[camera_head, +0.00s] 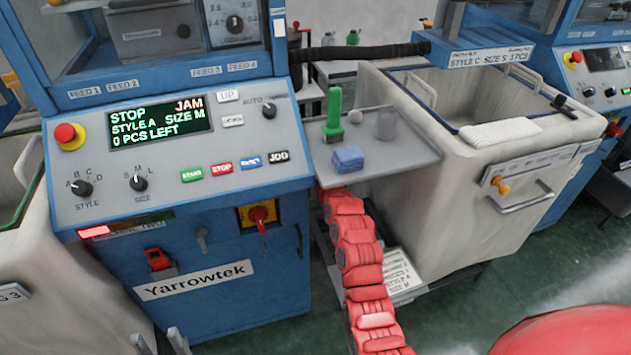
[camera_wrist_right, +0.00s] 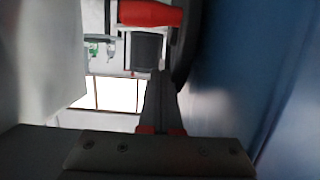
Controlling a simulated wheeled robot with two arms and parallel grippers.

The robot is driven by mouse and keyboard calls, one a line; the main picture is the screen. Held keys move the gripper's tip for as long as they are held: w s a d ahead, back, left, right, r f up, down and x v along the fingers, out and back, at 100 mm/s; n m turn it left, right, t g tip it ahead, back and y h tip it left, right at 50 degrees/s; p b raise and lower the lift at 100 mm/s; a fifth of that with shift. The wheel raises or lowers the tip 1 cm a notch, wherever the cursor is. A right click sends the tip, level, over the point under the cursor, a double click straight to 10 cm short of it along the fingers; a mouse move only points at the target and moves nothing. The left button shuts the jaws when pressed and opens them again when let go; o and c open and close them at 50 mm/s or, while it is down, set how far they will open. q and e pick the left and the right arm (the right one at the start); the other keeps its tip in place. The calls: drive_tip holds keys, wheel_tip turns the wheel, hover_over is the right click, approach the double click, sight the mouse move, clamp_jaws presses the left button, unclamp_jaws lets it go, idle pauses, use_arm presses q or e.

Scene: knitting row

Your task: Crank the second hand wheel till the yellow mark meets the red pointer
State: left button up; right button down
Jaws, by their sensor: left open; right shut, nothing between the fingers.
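In the right wrist view a red cylindrical handle (camera_wrist_right: 150,13) lies crosswise at the top. It stands out from the edge of a dark round part (camera_wrist_right: 187,45), seen nearly edge-on, which looks like the hand wheel. My right gripper (camera_wrist_right: 160,75) is shut and empty, its tips below the handle and apart from it. In the head view my red right arm reaches in beside the blue machine (camera_head: 190,285), and its gripper is hidden there. My left gripper (camera_head: 160,342) is open and empty at the bottom edge. I see neither the yellow mark nor the red pointer.
The machine's panel screen (camera_head: 160,127) reads STOP, JAM. A pale bin (camera_head: 440,215) stands to the right. The blue side wall (camera_wrist_right: 240,80) is close to the right gripper.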

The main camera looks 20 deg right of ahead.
drive_tip(key=f+v, duration=0.1)
drive_tip(key=v, duration=0.8)
drive_tip(key=s+f+m+t+y+b, duration=0.15)
drive_tip(key=f+m+b, duration=0.35)
drive_tip(key=f+m, duration=0.6)
drive_tip(key=s+f+m+y+b, duration=0.1)
drive_tip(key=s+f+m+b, duration=0.4)
drive_tip(key=m, duration=1)
drive_tip(key=w+d+r+m+t+h+b, duration=0.2)
drive_tip(key=w+r+m, duration=0.3)
drive_tip(key=w+m, duration=0.5)
drive_tip(key=shift+w+d+t+b, duration=0.3)
drive_tip(key=shift+w+b, duration=0.2)
drive_tip(key=shift+w, duration=0.45)
drive_tip(key=shift+h, duration=0.25)
